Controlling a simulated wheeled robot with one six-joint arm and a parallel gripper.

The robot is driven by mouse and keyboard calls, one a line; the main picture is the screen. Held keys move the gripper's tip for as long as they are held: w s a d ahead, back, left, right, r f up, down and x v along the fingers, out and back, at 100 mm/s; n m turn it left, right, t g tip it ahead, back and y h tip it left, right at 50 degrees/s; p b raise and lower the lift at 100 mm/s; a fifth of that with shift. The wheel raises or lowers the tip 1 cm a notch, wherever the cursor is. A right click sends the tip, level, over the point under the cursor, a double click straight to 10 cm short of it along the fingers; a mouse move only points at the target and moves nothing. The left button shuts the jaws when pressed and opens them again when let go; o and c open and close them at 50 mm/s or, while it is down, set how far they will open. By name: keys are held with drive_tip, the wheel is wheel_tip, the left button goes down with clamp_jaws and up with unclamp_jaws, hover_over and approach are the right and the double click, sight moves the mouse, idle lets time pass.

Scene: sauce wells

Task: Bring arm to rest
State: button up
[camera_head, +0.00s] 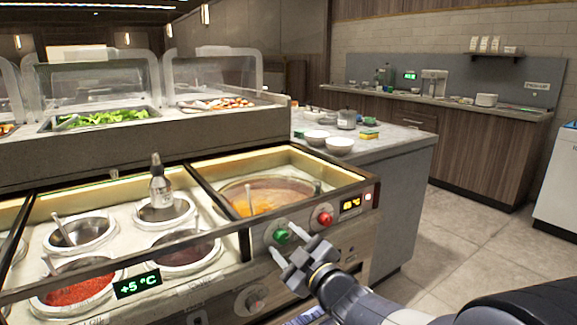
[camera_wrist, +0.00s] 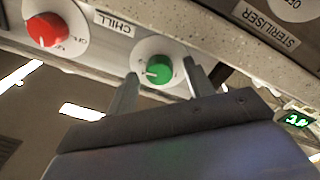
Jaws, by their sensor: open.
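My gripper (camera_head: 285,249) is in front of the counter's control panel, with its fingers apart, in the head view. In the wrist view my gripper (camera_wrist: 158,82) has one finger on each side of a green knob (camera_wrist: 158,69), with gaps showing beside the knob. Nothing is held between the fingers. The green knob also shows in the head view (camera_head: 281,236), just beyond the fingers. My arm (camera_head: 345,295) reaches in from the lower right. How close the fingers are to the panel is hard to tell.
A red knob (camera_head: 324,219) sits right of the green one, and a grey knob (camera_head: 250,299) lower left. Above the panel are sauce wells, a bottle (camera_head: 160,190) and a soup pot (camera_head: 268,186). The tiled floor (camera_head: 470,225) at right is clear.

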drive_tip(key=n+b, duration=0.1)
drive_tip(key=n, duration=0.4)
drive_tip(key=shift+d, duration=0.1)
drive_tip(key=n, duration=0.4)
drive_tip(key=shift+n+g+y, duration=0.3)
drive_tip(key=shift+y, duration=0.1)
drive_tip(key=n, duration=0.5)
drive_tip(key=shift+r, duration=0.1)
drive_tip(key=n+p, duration=0.1)
drive_tip(key=n, duration=0.3)
drive_tip(key=shift+n, duration=0.3)
drive_tip(key=shift+g, duration=0.3)
